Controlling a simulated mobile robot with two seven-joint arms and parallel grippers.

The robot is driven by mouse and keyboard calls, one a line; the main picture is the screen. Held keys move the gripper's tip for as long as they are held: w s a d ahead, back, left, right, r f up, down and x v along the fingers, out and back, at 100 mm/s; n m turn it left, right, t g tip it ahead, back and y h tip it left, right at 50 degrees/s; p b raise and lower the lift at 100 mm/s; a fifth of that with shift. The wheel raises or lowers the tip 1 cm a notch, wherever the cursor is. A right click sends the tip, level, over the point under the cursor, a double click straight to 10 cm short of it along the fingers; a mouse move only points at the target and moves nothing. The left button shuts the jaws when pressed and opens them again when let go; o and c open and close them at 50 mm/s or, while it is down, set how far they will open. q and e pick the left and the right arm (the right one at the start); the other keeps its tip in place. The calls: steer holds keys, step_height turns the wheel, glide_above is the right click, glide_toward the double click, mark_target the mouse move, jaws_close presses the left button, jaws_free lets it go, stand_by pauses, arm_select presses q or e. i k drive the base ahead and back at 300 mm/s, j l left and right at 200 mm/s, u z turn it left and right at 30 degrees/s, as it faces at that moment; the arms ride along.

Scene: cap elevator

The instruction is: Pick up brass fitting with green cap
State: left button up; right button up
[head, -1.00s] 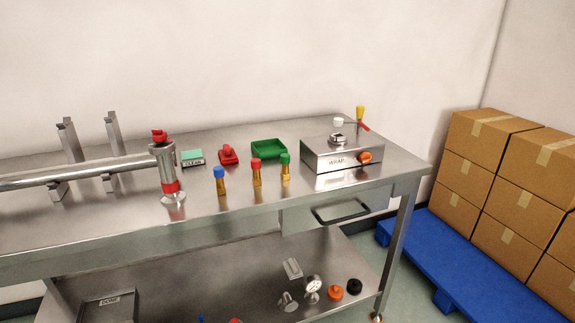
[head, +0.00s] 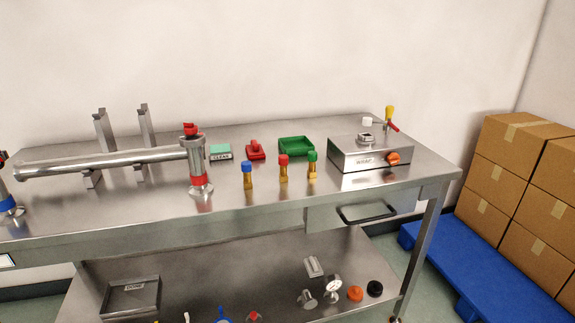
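The brass fitting with green cap (head: 312,166) stands upright on the steel table (head: 270,203), rightmost of three similar fittings. The brass fitting with red cap (head: 283,168) stands just left of it, and the brass fitting with blue cap (head: 247,175) stands further left. Small gaps separate them. Neither of my grippers shows in the head view, so I cannot see their state.
A green tray (head: 296,147) and a red tool (head: 255,150) sit behind the fittings. The WRAP box (head: 370,156) stands right. A steel pipe assembly (head: 110,162) lies left. A lower shelf holds a DONE tray (head: 131,297). Cartons (head: 510,160) stand on a blue pallet (head: 470,270).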

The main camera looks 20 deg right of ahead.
mark_target(311, 156)
steer(key=l+u, duration=0.15)
steer(key=u, duration=0.25)
steer(key=l+u, duration=0.1)
steer(key=u, duration=0.3)
steer(key=l+u, duration=0.15)
steer(key=u, duration=0.3)
steer(key=k+l+u, duration=0.2)
steer(key=l+u, duration=0.15)
steer(key=k+l+u, duration=0.6)
steer(key=k+l, duration=0.3)
